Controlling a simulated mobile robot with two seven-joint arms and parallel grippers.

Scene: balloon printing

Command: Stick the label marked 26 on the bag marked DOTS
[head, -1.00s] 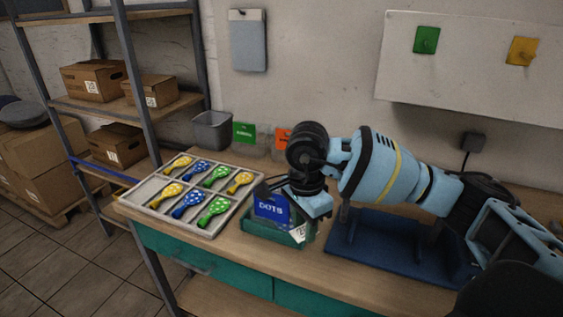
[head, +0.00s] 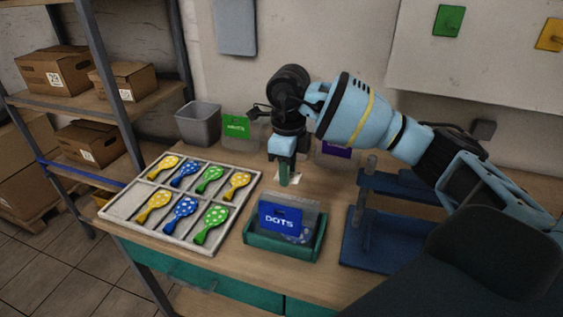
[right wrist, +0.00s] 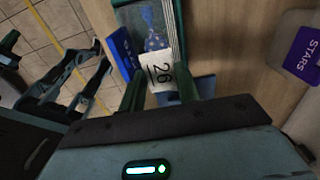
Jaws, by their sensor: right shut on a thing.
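The DOTS bag (head: 280,218) stands in a green tray (head: 284,253); it is clear, with a blue header and patterned contents. In the right wrist view the bag (right wrist: 152,28) is beyond the fingertips, seen partly behind the label. My right gripper (head: 288,178) is shut on the white label marked 26 (right wrist: 161,72), which sits between its green fingertips. In the head view the label (head: 296,178) is a small white patch at the fingers. The gripper is above and behind the tray, apart from the bag.
A compartment tray of coloured balloons (head: 217,250) lies left of the green tray. A grey bin (head: 198,124), a green-headed bag (head: 236,127) and a purple-headed STARS bag (right wrist: 303,52) stand farther back. A blue stand (head: 376,245) is at right, beneath my arm.

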